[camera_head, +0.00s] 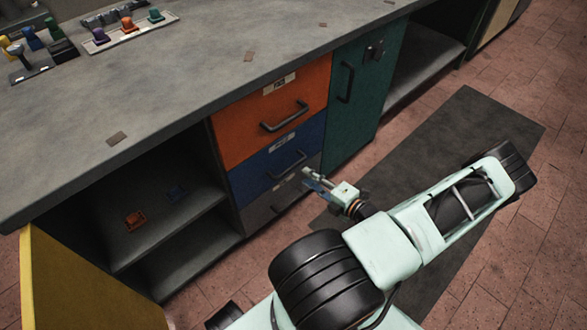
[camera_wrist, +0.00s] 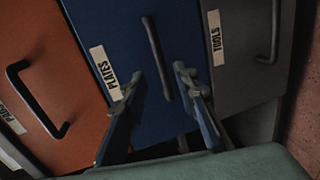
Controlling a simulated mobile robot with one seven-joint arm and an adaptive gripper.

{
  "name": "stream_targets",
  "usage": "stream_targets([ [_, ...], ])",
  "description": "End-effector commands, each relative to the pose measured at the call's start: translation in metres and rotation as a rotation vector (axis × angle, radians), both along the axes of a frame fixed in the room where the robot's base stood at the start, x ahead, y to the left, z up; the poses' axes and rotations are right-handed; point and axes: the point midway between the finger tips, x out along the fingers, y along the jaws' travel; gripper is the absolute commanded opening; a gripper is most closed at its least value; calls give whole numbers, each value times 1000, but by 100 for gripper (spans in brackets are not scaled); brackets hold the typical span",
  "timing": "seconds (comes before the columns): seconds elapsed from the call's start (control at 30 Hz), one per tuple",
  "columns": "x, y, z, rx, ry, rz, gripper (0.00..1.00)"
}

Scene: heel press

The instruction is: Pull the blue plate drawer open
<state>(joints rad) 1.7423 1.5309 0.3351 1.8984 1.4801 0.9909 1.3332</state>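The blue plate drawer (camera_head: 268,166) is shut, set between the orange drawer above and a grey drawer below. In the wrist view the blue drawer (camera_wrist: 130,40) fills the middle, with a "PLATES" label (camera_wrist: 105,73) and a dark bar handle (camera_wrist: 156,57). The handle also shows in the head view (camera_head: 287,165). My gripper (camera_head: 312,180) is in front of the drawer stack, close to the blue drawer. In the wrist view my gripper (camera_wrist: 160,83) is open, its two fingers apart on either side of the handle's lower end. I cannot tell whether they touch it.
The orange drawer (camera_head: 235,128) and grey "TOOLS" drawer (camera_wrist: 237,75) are shut, each with a handle. A green cabinet door (camera_head: 365,110) is right of the stack. An open shelf (camera_head: 190,205) and a yellow door (camera_head: 75,285) are left. A dark mat (camera_head: 450,150) lies on the floor.

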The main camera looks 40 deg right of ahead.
Motion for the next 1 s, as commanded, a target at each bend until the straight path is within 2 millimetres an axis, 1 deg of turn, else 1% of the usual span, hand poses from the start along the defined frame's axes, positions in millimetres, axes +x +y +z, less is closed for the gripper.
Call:
stream_targets([
  [0.03, 10, 2, -4, 2, -3, 2, 27],
  [0.2, 42, 4, -12, -2, -2, 4, 27],
  [0.3, 59, 6, -15, -1, -1, 4, 27],
  [0.43, 75, 7, -18, -2, 1, 4, 27],
  [0.6, 84, 7, -18, -4, 1, 3, 27],
  [0.87, 85, 7, -18, -3, 2, 3, 27],
  [1.0, 84, 7, -18, -3, 2, 3, 12],
])
